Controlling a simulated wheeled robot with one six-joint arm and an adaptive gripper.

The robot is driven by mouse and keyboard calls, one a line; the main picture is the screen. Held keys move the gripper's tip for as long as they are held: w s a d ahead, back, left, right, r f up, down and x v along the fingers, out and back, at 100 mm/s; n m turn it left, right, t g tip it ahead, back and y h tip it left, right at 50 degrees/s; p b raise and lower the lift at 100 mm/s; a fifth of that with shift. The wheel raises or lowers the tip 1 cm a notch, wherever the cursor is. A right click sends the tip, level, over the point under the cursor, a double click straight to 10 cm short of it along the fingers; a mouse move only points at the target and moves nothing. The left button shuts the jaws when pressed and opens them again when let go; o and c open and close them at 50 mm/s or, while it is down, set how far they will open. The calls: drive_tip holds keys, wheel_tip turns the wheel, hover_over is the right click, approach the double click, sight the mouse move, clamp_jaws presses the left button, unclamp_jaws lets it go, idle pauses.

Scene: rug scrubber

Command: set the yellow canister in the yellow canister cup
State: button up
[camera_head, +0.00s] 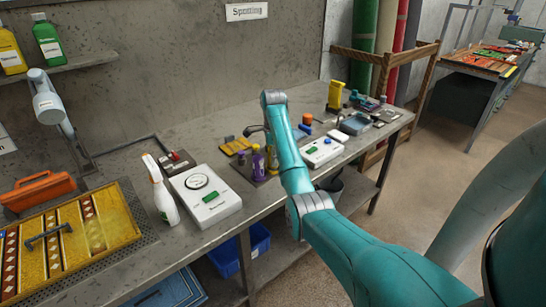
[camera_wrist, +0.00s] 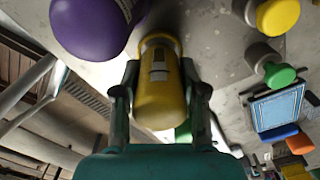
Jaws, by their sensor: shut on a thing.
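My gripper (camera_wrist: 160,72) is shut on the yellow canister (camera_wrist: 160,103), with one finger on each side of it. The canister has a pale label and points away from the wrist camera. A purple bottle or canister (camera_wrist: 90,25) is close to its upper left in the wrist view. In the head view a purple container (camera_head: 257,164) stands on the bench just left of my arm. My gripper is mostly hidden behind my arm there. I cannot make out the yellow canister cup for certain in either view.
The grey workbench (camera_head: 215,232) holds a white scale (camera_head: 205,200), a spray bottle (camera_head: 160,192) and a white device with a blue knob (camera_head: 322,152). A yellow-capped container (camera_wrist: 278,15) and a green-capped one (camera_wrist: 279,74) stand right of the canister in the wrist view.

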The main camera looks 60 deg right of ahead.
drive_tip(key=shift+f, duration=0.45)
drive_tip(key=o, duration=1.1)
drive_tip(key=shift+o, duration=0.2)
drive_tip(key=shift+r, duration=0.1)
